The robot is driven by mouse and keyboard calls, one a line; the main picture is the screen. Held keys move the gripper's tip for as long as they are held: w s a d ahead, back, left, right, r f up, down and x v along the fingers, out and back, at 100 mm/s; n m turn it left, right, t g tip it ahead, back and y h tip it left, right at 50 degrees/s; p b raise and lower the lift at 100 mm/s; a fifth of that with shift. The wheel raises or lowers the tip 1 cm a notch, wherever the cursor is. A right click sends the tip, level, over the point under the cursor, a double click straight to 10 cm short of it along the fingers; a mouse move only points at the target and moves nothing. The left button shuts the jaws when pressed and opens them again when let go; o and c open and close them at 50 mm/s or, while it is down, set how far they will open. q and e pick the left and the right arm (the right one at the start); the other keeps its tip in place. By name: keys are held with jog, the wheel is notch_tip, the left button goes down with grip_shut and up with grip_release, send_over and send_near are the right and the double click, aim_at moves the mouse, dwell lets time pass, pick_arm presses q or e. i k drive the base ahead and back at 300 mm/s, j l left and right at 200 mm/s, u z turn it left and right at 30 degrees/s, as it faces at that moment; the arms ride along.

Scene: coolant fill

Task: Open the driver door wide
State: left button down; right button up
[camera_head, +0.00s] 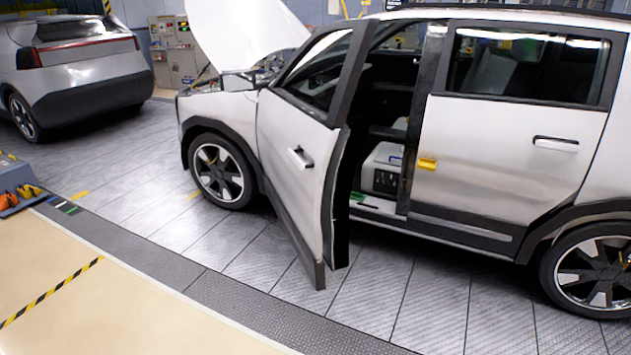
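The driver door (293,160) of the white car stands open, swung outward from its front hinge edge near the front wheel. A clear gap shows between its rear edge and the car's door opening (385,120). The door handle (301,157) is on its outer panel, facing me. Inside the opening a light grey box-like unit (383,167) is visible. Neither of my grippers is in view.
The car's hood (245,35) is raised. The rear door (515,130) is closed. Another silver car (75,65) stands at the back left. Orange tools (20,195) sit at the left edge. The floor beside the open door is clear.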

aim_at(312, 205)
jog(key=i+l+u, duration=0.15)
jog(key=u, duration=0.25)
jog(key=i+l+u, duration=0.1)
jog(key=l+u, duration=0.35)
jog(key=i+l+u, duration=0.15)
jog(key=l, duration=0.4)
jog(key=i+l+u, duration=0.1)
jog(key=l, duration=0.45)
jog(key=i+l+u, duration=0.15)
jog(key=l, duration=0.45)
jog(key=i+l+u, duration=0.1)
jog(key=l, duration=0.45)
